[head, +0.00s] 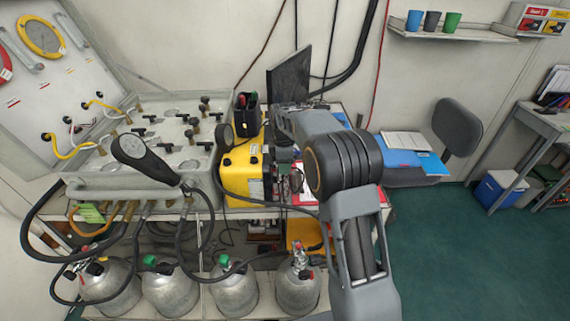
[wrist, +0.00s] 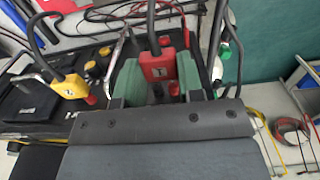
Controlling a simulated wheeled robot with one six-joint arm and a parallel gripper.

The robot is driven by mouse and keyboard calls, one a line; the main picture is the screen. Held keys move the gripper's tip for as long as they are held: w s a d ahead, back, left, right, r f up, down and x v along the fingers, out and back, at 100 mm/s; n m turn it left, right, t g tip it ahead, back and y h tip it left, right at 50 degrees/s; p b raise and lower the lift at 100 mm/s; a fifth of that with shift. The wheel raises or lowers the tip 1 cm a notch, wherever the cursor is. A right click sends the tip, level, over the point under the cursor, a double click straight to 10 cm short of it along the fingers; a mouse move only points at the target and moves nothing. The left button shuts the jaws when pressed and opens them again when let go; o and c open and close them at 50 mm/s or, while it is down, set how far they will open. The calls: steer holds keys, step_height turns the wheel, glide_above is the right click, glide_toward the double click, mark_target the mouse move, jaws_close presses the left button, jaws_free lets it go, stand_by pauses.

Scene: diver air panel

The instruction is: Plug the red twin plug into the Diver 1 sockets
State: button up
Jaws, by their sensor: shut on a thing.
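A similar yellow plug (wrist: 70,87) with a dark cable is to the left, apart from the gripper. In the head view my arm hides the gripper and the red plug. I cannot pick out the Diver 1 sockets in either view.
The grey valve panel case (head: 140,185) stands on the bench at left. A yellow unit (head: 240,178) sits between it and my arm. Silver cylinders (head: 169,290) stand below, with loose hoses hanging in front. A black chair (head: 458,125) is at right; the green floor there is open.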

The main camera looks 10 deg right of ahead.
steer(key=shift+w+a+r+p, duration=0.1)
steer(key=shift+a+p, duration=0.2)
steer(key=shift+a, duration=0.15)
steer(key=shift+w+a+r+p, duration=0.1)
steer(key=shift+a+p, duration=0.15)
steer(key=shift+a, duration=0.2)
stand_by(2.3)
steer(key=o, duration=0.8)
steer(key=shift+w+f, duration=0.1)
steer(key=shift+o, duration=1.4)
steer(key=shift+a, duration=0.35)
steer(key=shift+d, duration=0.15)
steer(key=shift+f, duration=0.1)
